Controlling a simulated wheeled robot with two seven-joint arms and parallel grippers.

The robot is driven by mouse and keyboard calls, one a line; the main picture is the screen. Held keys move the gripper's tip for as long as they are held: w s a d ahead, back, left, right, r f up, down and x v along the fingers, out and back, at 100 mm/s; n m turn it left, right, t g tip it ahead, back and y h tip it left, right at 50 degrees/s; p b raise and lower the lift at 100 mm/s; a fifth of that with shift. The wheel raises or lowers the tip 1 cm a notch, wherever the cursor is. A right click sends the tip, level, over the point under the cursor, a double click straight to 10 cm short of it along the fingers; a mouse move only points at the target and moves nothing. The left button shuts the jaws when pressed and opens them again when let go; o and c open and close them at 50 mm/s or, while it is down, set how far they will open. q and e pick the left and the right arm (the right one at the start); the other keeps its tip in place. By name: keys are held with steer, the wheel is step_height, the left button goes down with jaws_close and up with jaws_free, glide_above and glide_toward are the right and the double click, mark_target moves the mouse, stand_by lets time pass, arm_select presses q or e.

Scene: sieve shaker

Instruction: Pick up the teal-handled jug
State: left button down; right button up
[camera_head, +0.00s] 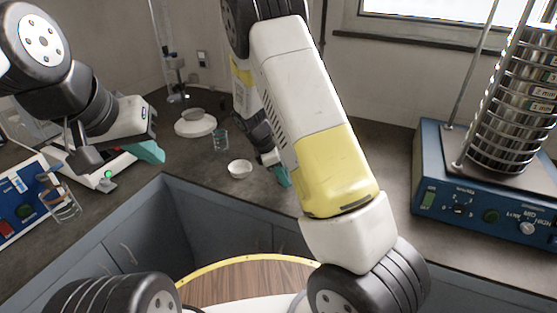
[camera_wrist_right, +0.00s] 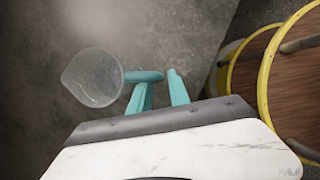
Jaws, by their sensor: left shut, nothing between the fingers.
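The teal-handled jug is clear, round and spouted. In the right wrist view the jug (camera_wrist_right: 92,78) is seen from above, with its teal handle (camera_wrist_right: 143,76) pointing right. My right gripper (camera_wrist_right: 167,78) has its teal fingers apart. The handle's end appears at the fingertips; I cannot tell whether it is between them. In the head view my right gripper (camera_head: 281,177) is low over the counter, partly behind its own arm, and I cannot make out the jug there. My left gripper (camera_head: 150,152) is shut and empty at the left, above the counter.
A small glass beaker (camera_head: 220,140) and a white dish (camera_head: 240,168) stand left of my right gripper. A white round-based stand (camera_head: 195,124) is behind them. A blue sieve shaker (camera_head: 470,200) with stacked sieves is right; a blue device (camera_head: 35,200) is left. The counter's front edge (camera_head: 187,180) is near.

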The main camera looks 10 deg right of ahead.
steer(key=shift+x, duration=0.95)
steer(key=shift+c, duration=0.3)
jaws_close()
stand_by(0.4)
